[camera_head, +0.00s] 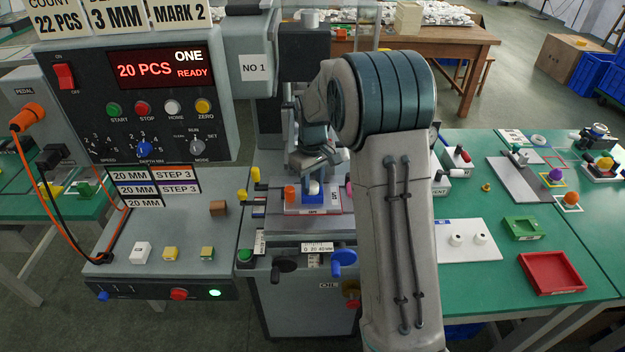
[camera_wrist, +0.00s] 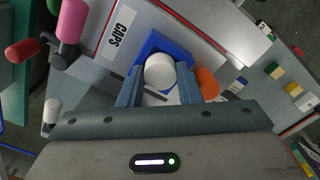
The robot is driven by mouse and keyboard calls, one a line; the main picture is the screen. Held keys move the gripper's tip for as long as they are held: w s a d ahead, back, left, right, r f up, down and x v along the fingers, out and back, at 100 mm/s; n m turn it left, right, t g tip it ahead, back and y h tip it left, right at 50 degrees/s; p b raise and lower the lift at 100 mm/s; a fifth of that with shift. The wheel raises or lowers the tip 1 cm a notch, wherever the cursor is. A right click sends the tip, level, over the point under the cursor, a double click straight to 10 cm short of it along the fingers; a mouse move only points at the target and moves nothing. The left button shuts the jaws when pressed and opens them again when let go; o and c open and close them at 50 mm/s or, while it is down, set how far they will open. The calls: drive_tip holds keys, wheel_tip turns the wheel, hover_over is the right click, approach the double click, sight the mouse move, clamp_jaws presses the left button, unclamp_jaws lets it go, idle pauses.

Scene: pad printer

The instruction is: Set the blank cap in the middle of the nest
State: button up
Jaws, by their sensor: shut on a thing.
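The blank cap is a white round cap (camera_wrist: 160,71). In the wrist view it sits between the two fingers of my gripper (camera_wrist: 163,86), which is shut on it. The nest is a blue holder (camera_wrist: 152,44) whose raised edge shows just beyond the cap. In the head view the cap (camera_head: 314,187) shows small and white under my gripper (camera_head: 314,172), over the blue nest (camera_head: 300,208). I cannot tell whether the cap touches the nest floor. My fingers hide part of the nest.
An orange knob (camera_head: 291,194) stands close beside the nest, and a pink one (camera_head: 349,188) is on the other side. A white plate (camera_head: 466,247) with two white caps, a green tray (camera_head: 523,237) and a red tray (camera_head: 552,290) lie on the green table at right.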

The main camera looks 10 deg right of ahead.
drive_tip(key=shift+f, duration=0.2)
idle(0.5)
drive_tip(key=o, duration=1)
drive_tip(key=shift+r+p, duration=2.05)
drive_tip(key=shift+r, duration=1)
drive_tip(key=s+r+m+t, duration=0.1)
drive_tip(key=s+r, duration=0.2)
drive_tip(key=s, duration=0.6)
drive_tip(key=s+r+m+t, duration=0.1)
drive_tip(key=s+r+m, duration=0.1)
drive_tip(key=s, duration=0.8)
drive_tip(key=s+r+m+t, duration=0.1)
drive_tip(key=s+r, duration=0.3)
drive_tip(key=s, duration=0.6)
drive_tip(key=shift+a+r+m, duration=0.1)
drive_tip(key=shift+r+m, duration=0.25)
drive_tip(key=shift+m, duration=0.25)
